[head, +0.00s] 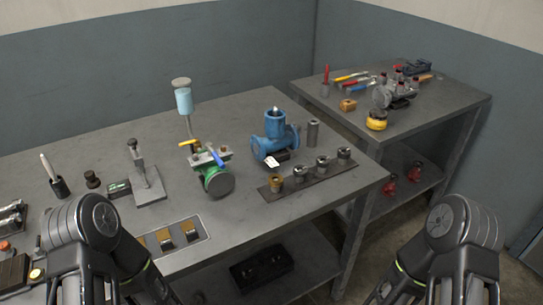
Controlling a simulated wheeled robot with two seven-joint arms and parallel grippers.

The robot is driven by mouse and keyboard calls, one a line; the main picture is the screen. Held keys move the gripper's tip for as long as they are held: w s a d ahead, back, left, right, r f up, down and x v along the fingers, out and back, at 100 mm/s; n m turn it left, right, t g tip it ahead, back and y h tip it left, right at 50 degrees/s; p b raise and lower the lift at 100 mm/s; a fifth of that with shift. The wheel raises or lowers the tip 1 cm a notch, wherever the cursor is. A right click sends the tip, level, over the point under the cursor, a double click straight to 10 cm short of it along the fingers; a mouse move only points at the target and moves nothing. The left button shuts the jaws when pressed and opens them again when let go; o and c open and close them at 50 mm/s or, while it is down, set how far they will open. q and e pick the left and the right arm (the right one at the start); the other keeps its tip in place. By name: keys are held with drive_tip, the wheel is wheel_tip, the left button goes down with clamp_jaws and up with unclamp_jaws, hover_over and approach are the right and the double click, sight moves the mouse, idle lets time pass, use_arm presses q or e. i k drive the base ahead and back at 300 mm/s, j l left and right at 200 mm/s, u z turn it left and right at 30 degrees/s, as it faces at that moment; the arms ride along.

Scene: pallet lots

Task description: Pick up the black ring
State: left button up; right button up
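I cannot single out a black ring for certain. A small dark round part (92,179) stands on the left of the grey workbench (120,235). On the bench's right, a dark strip (313,181) carries a brass cylinder (276,184) and several grey cylinders (302,173) with dark tops; whether a loose ring sits on one is too small to tell. My left and right arms show at the bottom corners, but neither gripper is in view.
A blue valve body (275,138), a green valve (214,178) and a grey stand (146,180) stand on the bench. A tray (205,236) with brass blocks lies at its front. A second table (440,108) with tools stands at the back right. A black crate (262,268) sits on the lower shelf.

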sight(319, 163)
drive_tip(key=i+l+u, duration=0.2)
drive_tip(key=i+l, duration=0.15)
drive_tip(key=l, duration=0.25)
drive_tip(key=i+l+u, duration=0.2)
drive_tip(key=i+l, duration=0.15)
drive_tip(key=l, duration=0.3)
drive_tip(key=i+l+u, duration=0.1)
drive_tip(key=l, duration=0.2)
